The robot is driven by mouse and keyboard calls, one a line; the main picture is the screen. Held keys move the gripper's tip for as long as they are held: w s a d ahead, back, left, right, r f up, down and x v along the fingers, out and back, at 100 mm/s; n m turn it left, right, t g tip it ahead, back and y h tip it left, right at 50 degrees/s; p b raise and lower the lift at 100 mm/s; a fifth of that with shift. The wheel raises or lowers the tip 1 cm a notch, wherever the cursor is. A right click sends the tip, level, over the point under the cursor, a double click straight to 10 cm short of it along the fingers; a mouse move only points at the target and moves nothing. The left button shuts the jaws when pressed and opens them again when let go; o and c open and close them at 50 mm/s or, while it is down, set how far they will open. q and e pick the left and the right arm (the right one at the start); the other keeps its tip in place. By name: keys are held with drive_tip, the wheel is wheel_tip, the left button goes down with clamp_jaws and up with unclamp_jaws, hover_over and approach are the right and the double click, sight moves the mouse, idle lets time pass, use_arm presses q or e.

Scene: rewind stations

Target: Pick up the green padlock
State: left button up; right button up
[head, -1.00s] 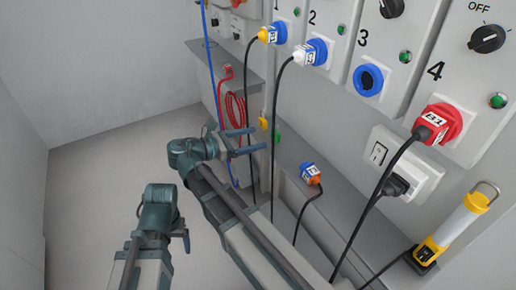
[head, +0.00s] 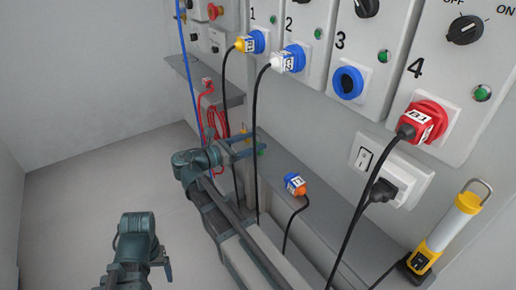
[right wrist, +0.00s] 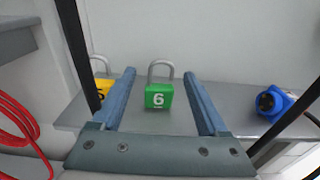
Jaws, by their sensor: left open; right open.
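The green padlock with a white 6 and a grey shackle stands upright on the grey shelf in the right wrist view (right wrist: 159,96). My right gripper (right wrist: 159,75) is open, with one finger on each side of the padlock in that picture and visible gaps to both. Whether the padlock is fully between the fingers in depth I cannot tell. In the head view the right gripper (head: 256,145) is at the shelf and mostly hides the green padlock. My left gripper (head: 163,262) is open and empty, low at the left, away from the shelf.
A yellow padlock (right wrist: 101,88) stands just left of the green one, partly behind a finger. A blue plug (right wrist: 272,103) lies on the shelf to the right. Black cables hang near the gripper, and a red cable (right wrist: 22,130) hangs at left. A work lamp (head: 447,235) stands far right.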

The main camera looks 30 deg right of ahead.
drive_tip(key=shift+d, duration=0.25)
drive_tip(key=d, duration=0.2)
drive_tip(key=d+f+b, duration=0.1)
drive_tip(key=d, duration=0.2)
drive_tip(key=shift+w, duration=0.15)
clamp_jaws()
